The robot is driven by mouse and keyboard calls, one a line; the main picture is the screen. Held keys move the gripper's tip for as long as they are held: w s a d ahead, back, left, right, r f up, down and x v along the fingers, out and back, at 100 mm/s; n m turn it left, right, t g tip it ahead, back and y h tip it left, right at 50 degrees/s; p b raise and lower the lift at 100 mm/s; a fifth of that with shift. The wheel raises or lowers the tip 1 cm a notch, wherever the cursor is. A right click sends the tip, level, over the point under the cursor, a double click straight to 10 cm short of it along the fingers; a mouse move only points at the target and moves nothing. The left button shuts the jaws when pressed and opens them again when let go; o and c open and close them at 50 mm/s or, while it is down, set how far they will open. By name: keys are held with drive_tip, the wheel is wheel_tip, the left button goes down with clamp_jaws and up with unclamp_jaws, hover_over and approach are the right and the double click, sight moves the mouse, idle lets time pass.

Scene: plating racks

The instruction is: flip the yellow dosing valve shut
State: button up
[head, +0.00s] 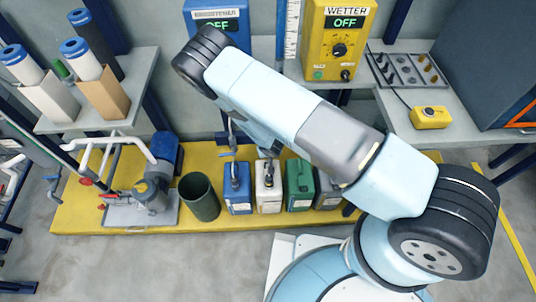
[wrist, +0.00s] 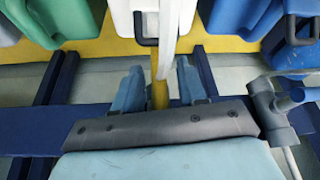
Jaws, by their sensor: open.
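The yellow dosing valve shows in the wrist view as a narrow yellow bar (wrist: 160,93) below a pale vertical pipe (wrist: 168,38). My gripper (wrist: 158,82) is open, with one blue finger on each side of the bar. There is a gap between the bar and each finger, so it is not gripped. The lower end of the bar is hidden behind my gripper's dark edge. In the head view my arm hides the yellow valve and most of my gripper.
A blue-handled valve (wrist: 290,100) is close at the right in the wrist view. Blue (head: 237,200), white (head: 268,200) and green (head: 299,200) canisters stand on the yellow platform (head: 190,222). The yellow WETTER box (head: 356,56) reads OFF. A dark bin (head: 200,208) stands left of the canisters.

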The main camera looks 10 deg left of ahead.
drive_tip(key=shift+f, duration=0.25)
drive_tip(key=shift+w, duration=0.1)
clamp_jaws()
